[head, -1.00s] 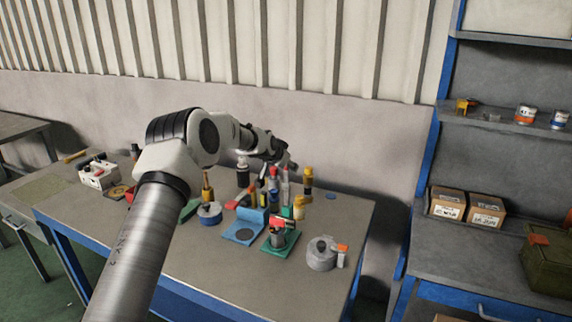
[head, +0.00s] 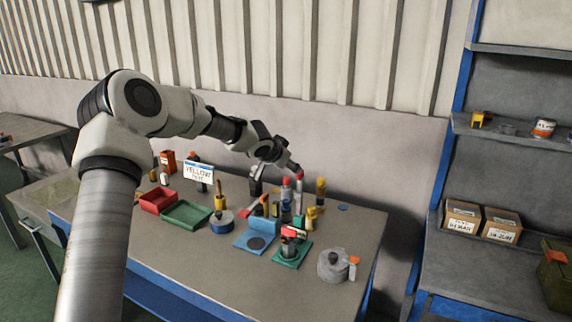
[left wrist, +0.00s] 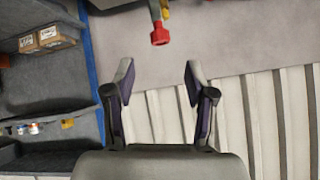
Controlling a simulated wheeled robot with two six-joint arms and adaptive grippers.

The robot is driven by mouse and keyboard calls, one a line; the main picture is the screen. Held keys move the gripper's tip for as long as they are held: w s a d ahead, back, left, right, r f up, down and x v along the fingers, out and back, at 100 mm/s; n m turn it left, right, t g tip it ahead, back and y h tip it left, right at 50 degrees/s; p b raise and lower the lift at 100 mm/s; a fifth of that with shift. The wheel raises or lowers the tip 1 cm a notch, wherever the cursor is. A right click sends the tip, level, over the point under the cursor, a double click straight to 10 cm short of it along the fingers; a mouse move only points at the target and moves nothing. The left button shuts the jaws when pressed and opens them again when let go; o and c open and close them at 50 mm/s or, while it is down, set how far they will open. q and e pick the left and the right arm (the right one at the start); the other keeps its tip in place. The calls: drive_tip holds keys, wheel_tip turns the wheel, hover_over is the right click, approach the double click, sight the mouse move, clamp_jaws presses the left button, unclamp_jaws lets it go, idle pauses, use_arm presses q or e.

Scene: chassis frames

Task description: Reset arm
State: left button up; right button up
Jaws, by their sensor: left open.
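My left arm comes in from the left in the head view and reaches over the workbench (head: 200,270). My left gripper (head: 285,168) is near the back of the bench, above a group of bottles and tools. In the left wrist view the two fingers of my left gripper (left wrist: 158,85) are apart with nothing between them. A red-tipped item (left wrist: 160,34) lies beyond the fingertips, apart from them. My right gripper is not in view.
A red bin (head: 158,199), green tray (head: 187,214), blue holder (head: 250,240), green-based holder (head: 290,255) and grey round container (head: 332,266) stand on the bench. A shelf unit with boxes (head: 461,217) is at right. The bench's front strip is clear.

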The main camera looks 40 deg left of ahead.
use_arm(q)
drive_tip(key=shift+s+d+r, duration=0.1)
drive_tip(key=shift+s+r, duration=0.15)
drive_tip(key=shift+s, duration=0.1)
drive_tip(key=shift+w, duration=0.1)
